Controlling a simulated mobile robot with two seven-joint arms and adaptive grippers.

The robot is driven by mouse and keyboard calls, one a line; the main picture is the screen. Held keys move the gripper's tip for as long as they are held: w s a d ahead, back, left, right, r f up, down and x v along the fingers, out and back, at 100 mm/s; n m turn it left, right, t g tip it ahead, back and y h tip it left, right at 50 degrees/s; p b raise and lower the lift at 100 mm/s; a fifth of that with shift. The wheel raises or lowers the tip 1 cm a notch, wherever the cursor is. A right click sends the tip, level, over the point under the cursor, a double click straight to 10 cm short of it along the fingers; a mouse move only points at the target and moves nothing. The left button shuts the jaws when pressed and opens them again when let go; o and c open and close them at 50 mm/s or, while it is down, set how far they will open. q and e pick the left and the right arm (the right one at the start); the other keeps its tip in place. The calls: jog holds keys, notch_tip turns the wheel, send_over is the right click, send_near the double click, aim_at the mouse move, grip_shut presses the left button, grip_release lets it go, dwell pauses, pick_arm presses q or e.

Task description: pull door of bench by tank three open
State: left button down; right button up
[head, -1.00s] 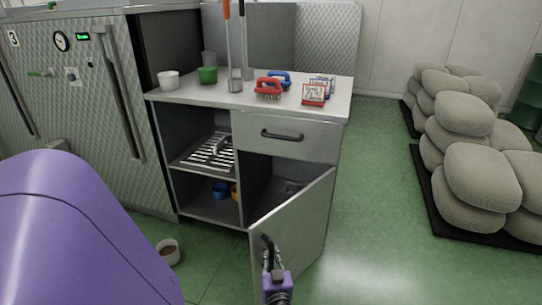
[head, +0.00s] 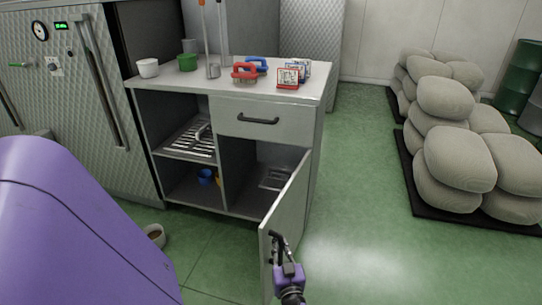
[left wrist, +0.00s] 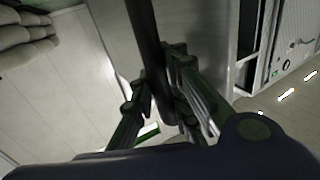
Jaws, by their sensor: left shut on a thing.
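The bench (head: 262,119) stands beside the tank (head: 75,100), with a drawer above and a door below. The bench door (head: 290,208) stands wide open, swung out toward me, showing the inside of the right compartment. My left gripper (head: 279,246) is at the door's free edge, shut on the door handle. In the left wrist view the dark handle bar (left wrist: 148,45) runs between the fingers of my left gripper (left wrist: 160,88). The lower part of the door is partly hidden by the gripper. My right gripper is not in view.
A bowl (head: 154,235) sits on the floor at left. Sacks (head: 460,150) lie on a dark mat at right. The green floor between is clear.

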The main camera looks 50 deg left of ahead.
pick_arm(q)
jog(key=shift+s+a+f, duration=0.15)
jog(key=shift+s+f, duration=0.05)
jog(key=shift+s, duration=0.15)
jog(key=c, duration=2)
grip_release()
jog(key=shift+r, duration=0.15)
jog(key=v, duration=0.7)
jog(key=shift+s+d, duration=0.15)
jog(key=shift+d, duration=0.1)
